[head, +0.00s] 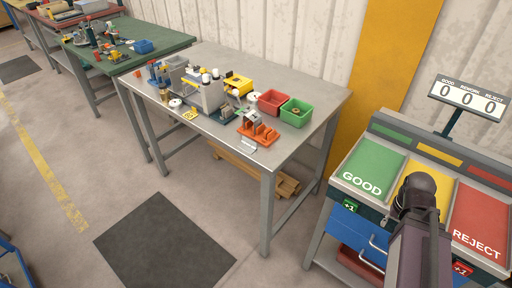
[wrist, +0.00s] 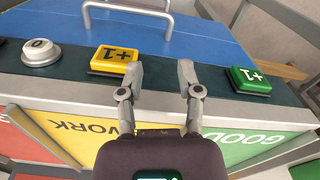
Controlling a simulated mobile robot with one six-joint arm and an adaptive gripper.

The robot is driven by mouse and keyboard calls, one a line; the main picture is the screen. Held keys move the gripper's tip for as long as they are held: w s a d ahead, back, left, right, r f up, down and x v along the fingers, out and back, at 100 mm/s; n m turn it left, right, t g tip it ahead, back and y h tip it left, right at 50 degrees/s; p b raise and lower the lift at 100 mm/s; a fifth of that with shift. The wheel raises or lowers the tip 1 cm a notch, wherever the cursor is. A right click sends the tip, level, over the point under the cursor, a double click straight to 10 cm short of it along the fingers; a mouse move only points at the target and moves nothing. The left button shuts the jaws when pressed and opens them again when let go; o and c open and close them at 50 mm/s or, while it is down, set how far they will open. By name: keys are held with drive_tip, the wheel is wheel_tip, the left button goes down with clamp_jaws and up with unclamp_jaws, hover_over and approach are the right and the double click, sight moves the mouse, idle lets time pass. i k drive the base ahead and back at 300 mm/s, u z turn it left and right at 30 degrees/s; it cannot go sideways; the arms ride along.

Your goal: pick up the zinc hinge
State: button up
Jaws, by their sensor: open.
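I cannot make out a zinc hinge for certain. A small pale metal piece (head: 249,144) lies at the front edge of the grey workbench (head: 318,103) in the head view, too small to identify. My gripper (wrist: 160,74) is open and empty in the wrist view, over the front edge of the sorting station. Its left finger is close beside a yellow +1 button (wrist: 114,59); I cannot tell if they touch. In the head view my arm hides the gripper, far to the right of the workbench.
The station has a green GOOD panel (head: 370,168), a red REJECT panel (head: 481,215) and a blue drawer front (wrist: 215,45) with a handle. The bench holds an orange fixture (head: 262,132), a red bin (head: 271,101) and a green bin (head: 296,113).

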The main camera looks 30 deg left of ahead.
sight(247, 145)
drive_tip(key=z, duration=0.1)
drive_tip(key=k, duration=1.2)
drive_tip(key=u, duration=1.4)
drive_tip(key=i, duration=1)
drive_tip(key=z, duration=0.05)
